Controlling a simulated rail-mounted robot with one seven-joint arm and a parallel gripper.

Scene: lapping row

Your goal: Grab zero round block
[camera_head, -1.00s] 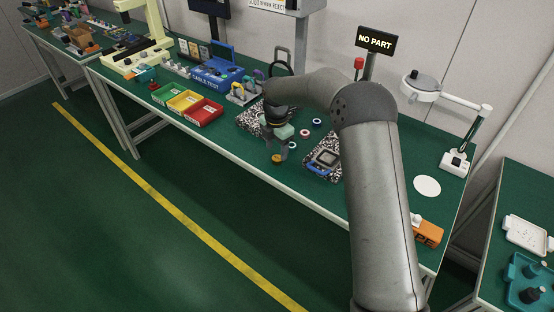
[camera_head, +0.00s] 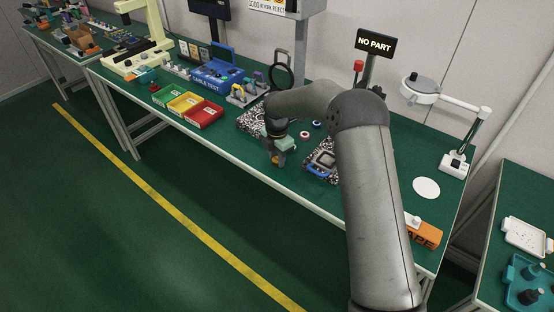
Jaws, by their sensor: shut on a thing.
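My gripper (camera_head: 279,159) points down near the front edge of the green bench, between the two black-and-white speckled pieces. It is shut on a small orange-yellow round block (camera_head: 278,161), which is partly covered by the fingers. Whether the block touches the bench top is too small to tell. Any zero mark on it cannot be read. A red-and-white round piece (camera_head: 305,135) and a blue one (camera_head: 316,125) stand behind and to the right of my gripper.
A speckled block (camera_head: 253,118) lies to the left of my gripper; another speckled plate with a blue-handled tool (camera_head: 320,169) lies to the right. Green, yellow and red bins (camera_head: 205,114) stand further left.

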